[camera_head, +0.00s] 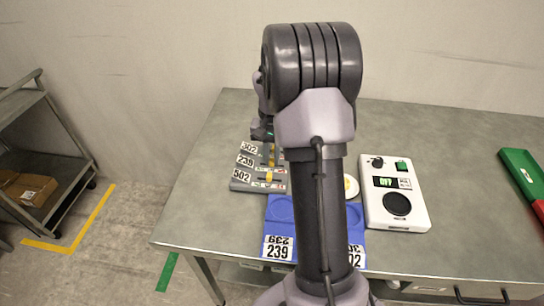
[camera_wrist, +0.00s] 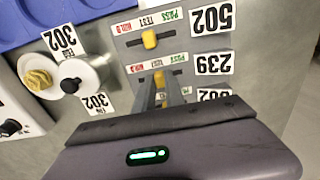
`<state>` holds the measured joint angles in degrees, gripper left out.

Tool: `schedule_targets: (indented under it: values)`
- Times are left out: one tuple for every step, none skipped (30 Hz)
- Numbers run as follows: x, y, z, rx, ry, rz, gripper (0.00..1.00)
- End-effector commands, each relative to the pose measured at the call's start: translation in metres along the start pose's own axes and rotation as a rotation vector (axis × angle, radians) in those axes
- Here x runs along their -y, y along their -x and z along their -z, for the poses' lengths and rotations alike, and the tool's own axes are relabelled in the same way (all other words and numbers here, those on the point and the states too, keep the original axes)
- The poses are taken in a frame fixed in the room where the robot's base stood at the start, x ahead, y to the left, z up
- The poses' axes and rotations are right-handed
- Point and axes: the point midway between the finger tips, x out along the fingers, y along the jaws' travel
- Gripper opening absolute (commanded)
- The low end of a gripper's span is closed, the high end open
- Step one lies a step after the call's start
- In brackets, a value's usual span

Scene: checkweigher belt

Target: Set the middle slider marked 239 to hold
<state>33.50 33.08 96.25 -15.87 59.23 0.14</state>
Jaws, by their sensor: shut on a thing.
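The grey slider panel (camera_head: 243,180) lies on the table with three rows marked 302, 239 and 502. In the wrist view the middle row has the 239 label (camera_wrist: 214,63) and a yellow slider knob (camera_wrist: 159,77). That knob stands near the TEST mark, with red HOLD to its left and green PASS to its right. My gripper (camera_wrist: 162,92) is shut on the middle knob, its fingers hiding part of it. The 502 row's yellow knob (camera_wrist: 149,40) is near its own TEST mark. The 302 row is mostly hidden by my gripper.
A blue tray (camera_head: 280,228) with labels 239 and 302 lies in front of the panel. A white device (camera_head: 407,216) with a display and black round pad stands to the right. A green and red bin (camera_head: 521,172) is at the far right. A cart (camera_head: 48,160) stands left.

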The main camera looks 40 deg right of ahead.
Motion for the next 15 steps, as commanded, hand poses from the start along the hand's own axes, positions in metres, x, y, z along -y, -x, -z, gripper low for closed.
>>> schedule_targets:
  values:
    - [0.0, 0.0, 0.0, 0.0, 0.0, 0.0, 0.0]
    - [0.0, 0.0, 0.0, 0.0, 0.0, 0.0, 0.0]
    - [0.0, 0.0, 0.0, 0.0, 0.0, 0.0, 0.0]
    - [0.0, 0.0, 0.0, 0.0, 0.0, 0.0, 0.0]
    - [0.0, 0.0, 0.0, 0.0, 0.0, 0.0, 0.0]
    - [0.0, 0.0, 0.0, 0.0, 0.0, 0.0, 0.0]
    - [0.0, 0.0, 0.0, 0.0, 0.0, 0.0, 0.0]
    - [0.0, 0.0, 0.0, 0.0, 0.0, 0.0, 0.0]
    - [-0.002, 0.001, 0.0, 0.0, -0.001, 0.0, 0.0]
    - [-0.004, 0.001, 0.0, 0.0, -0.001, 0.0, 0.0]
    - [-0.007, 0.001, 0.0, 0.001, -0.002, 0.0, 0.0]
    - [-0.012, 0.002, 0.0, 0.001, -0.003, 0.0, 0.0]
    - [-0.016, 0.002, 0.0, 0.001, -0.003, 0.0, 0.0]
    - [-0.02, 0.002, 0.0, 0.001, -0.003, 0.0, 0.0]
    - [-0.025, 0.002, 0.0, 0.001, -0.003, 0.0, 0.0]
